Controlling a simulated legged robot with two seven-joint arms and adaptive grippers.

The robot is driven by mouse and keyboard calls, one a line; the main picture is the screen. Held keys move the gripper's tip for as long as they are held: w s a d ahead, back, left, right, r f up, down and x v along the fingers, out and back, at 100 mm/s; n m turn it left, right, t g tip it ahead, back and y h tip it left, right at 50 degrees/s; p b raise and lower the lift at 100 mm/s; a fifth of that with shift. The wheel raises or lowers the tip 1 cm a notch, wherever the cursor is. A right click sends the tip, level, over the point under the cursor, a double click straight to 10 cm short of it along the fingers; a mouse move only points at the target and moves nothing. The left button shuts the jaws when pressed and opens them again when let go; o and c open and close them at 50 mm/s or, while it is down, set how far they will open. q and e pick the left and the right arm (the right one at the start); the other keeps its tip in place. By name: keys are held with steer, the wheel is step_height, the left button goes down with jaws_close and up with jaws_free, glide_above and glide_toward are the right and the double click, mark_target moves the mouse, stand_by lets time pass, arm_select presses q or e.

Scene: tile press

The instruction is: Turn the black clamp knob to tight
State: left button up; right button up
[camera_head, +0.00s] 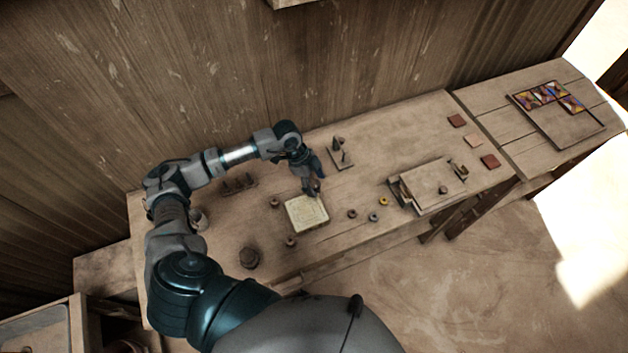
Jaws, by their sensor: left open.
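My left gripper (312,190) is open, fingers pointing down, at the back edge of a cream square tile or plate (306,213) on the workbench. I cannot tell whether it touches the plate. The black clamp knob cannot be made out for certain. A small dark knob-like piece (443,189) sits on a flat wooden press-like fixture (425,192) at the right of the bench, well apart from the gripper. Small dark round pieces (275,203) also lie around the cream plate. My right gripper is not in view.
A small stand with dark upright pieces (339,157) is just behind the gripper. A yellow ring (383,201) lies right of the plate. A dark round pot (249,258) stands front left. Reddish tiles (457,120) lie at the right end. The back middle of the bench is clear.

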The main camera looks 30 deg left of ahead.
arm_select(q)
steer(key=shift+c, duration=0.6)
steer(key=c, duration=0.4)
steer(key=shift+a, duration=0.4)
steer(key=c, duration=0.6)
steer(key=shift+d, duration=0.1)
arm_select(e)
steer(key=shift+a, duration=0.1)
